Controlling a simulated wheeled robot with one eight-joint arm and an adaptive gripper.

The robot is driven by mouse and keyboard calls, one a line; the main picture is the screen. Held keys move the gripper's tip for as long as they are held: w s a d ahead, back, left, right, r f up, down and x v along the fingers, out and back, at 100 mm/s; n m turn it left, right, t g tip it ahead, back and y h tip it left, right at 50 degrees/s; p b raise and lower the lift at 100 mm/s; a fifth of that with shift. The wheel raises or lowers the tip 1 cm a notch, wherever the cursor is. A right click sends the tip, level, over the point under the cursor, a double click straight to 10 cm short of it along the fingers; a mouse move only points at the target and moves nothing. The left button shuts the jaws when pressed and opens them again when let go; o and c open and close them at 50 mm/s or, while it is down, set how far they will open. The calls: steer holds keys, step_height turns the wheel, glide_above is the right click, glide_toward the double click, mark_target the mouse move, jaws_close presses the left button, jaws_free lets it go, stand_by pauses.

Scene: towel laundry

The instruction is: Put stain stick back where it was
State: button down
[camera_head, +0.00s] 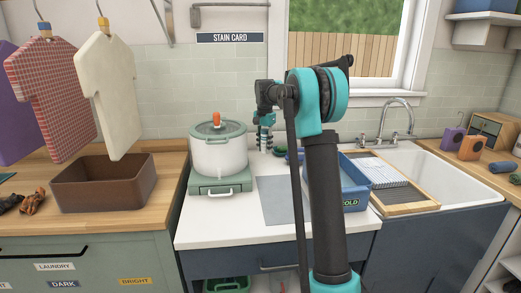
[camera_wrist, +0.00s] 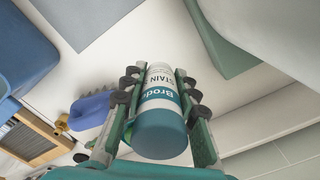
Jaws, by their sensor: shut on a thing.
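The stain stick (camera_wrist: 160,105) is a cylinder with a teal end and a white label in the wrist view. My gripper (camera_wrist: 158,80) is shut on it, with one green finger along each side. In the head view my gripper (camera_head: 264,142) points down over the back of the white counter, right of the white pot. The stick is small and partly covered by the fingers there. I cannot tell whether its lower end touches the counter. The "STAIN CARD" sign (camera_head: 230,38) is on the wall above.
The lidded white pot (camera_head: 219,155) stands on a green base close left of my gripper. A blue brush (camera_wrist: 90,110) lies near the fingers in the wrist view. A blue "COLD" tub (camera_head: 351,190) and sink (camera_head: 430,170) are right. The grey mat (camera_head: 280,205) is bare.

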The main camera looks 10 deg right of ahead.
glide_above(260, 154)
steer(key=shift+s+d+f, duration=0.1)
steer(key=shift+s+f, duration=0.1)
steer(key=shift+f, duration=1.65)
steer(key=shift+w+f, duration=0.2)
steer(key=shift+f, duration=1.25)
steer(key=shift+f, duration=0.25)
steer(key=c, duration=1.2)
jaws_free()
steer(key=shift+o, duration=0.2)
step_height(260, 154, up, 8)
steer(key=shift+d+f, duration=0.2)
